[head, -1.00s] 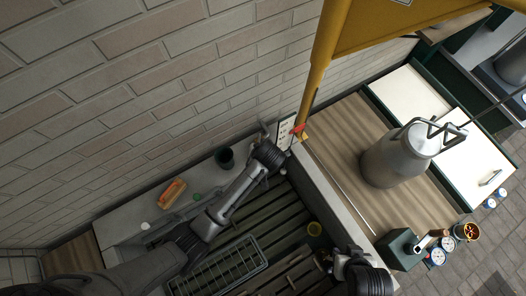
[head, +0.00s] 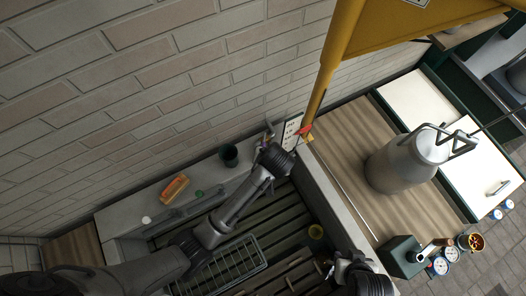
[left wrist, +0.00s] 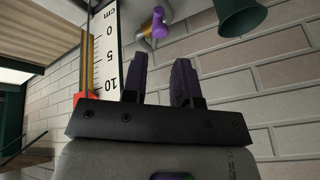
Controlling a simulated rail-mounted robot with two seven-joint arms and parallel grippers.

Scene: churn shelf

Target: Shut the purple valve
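The purple valve (left wrist: 163,18) shows at the top of the left wrist view, a purple handle beside a brass-coloured fitting against the brick wall. In the head view it is tiny and partly hidden near the left gripper, by the foot of the wall. My left gripper (left wrist: 160,78) is open, its two dark fingers apart with nothing between them. The valve lies beyond the fingertips and looks clear of them. In the head view my left gripper (head: 272,152) is at the wall ledge. My right gripper (head: 336,264) is low in the head view; its fingers are too small to read.
A measuring scale board (left wrist: 104,45) and a dark green cup (left wrist: 240,14) flank the valve. An orange tray-like item (head: 174,189) lies on the ledge. A yellow post (head: 325,80) rises beside the board. A metal churn (head: 395,163) stands on the wooden counter.

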